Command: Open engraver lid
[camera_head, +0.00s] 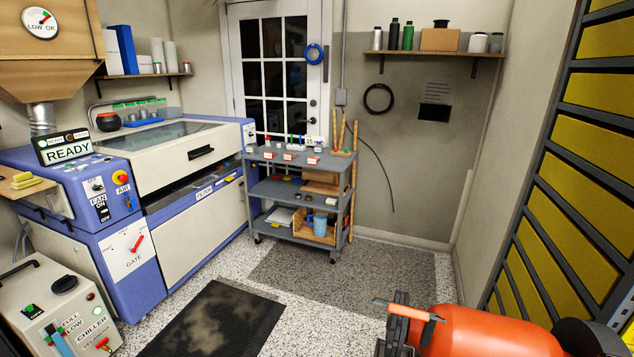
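The engraver (175,237) is the large blue and cream machine at the left. Its lid (165,173) has a glass window on top and a black handle (201,153) on its sloping front. The lid lies low over the body, and a dark gap shows under its front edge; I cannot tell whether it is fully closed. My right gripper (404,309) is at the bottom right, far from the handle, with one finger pointing left. Its other finger is not clear, so its opening cannot be judged. My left gripper is out of view.
A grey shelf cart (299,168) with small items stands right of the engraver. A chiller unit (55,308) is at the bottom left. A dark mat (214,322) lies before the engraver. Yellow-fronted drawers (585,210) line the right. The floor between is free.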

